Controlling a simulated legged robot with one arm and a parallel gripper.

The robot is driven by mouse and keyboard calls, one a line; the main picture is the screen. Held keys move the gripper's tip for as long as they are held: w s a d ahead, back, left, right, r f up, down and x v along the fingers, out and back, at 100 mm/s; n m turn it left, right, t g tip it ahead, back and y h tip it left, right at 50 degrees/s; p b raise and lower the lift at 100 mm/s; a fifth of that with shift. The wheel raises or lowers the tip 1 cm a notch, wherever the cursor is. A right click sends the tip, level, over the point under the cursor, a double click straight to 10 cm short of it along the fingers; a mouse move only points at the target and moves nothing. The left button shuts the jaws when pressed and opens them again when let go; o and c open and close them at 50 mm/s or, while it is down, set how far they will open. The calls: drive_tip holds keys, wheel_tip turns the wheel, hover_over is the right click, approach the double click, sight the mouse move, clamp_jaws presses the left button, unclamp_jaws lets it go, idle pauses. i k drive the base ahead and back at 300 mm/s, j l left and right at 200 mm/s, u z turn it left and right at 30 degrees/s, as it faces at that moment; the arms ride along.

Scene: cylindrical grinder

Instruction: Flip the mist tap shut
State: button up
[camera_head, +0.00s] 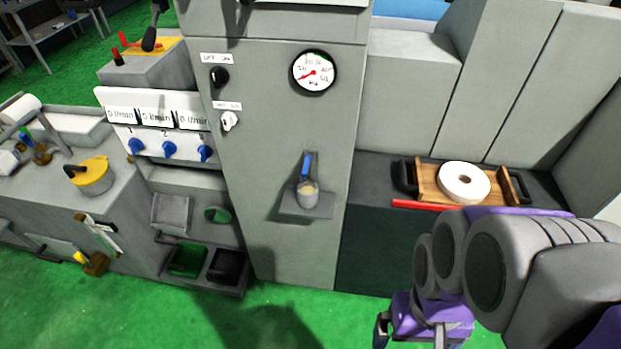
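A tap with an upright blue lever (306,165) and a pale brass-coloured body (308,192) sits on a small grey bracket on the front of the grey cabinet. No label on it is readable, so I cannot tell for sure that it is the mist tap. Three blue knobs, numbered 1 to 3, sit on a white flow panel (155,126) to its left. My gripper (412,336) is at the bottom edge, below and right of the tap, apart from it. Its fingertips are cut off by the frame, so its opening does not show.
A pressure gauge (313,72) and two ON/OFF switches are above the tap. A wooden tray (430,190) with black handles holds a white wheel (464,183) on the right ledge, beside a red bar (427,205). Green floor (200,318) is clear in front of the cabinet.

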sight(305, 166)
drive_tip(key=i+l+u, duration=0.15)
drive_tip(key=u, duration=0.3)
drive_tip(key=i+l+u, duration=0.1)
drive_tip(key=l+u, duration=0.3)
drive_tip(key=j, duration=0.15)
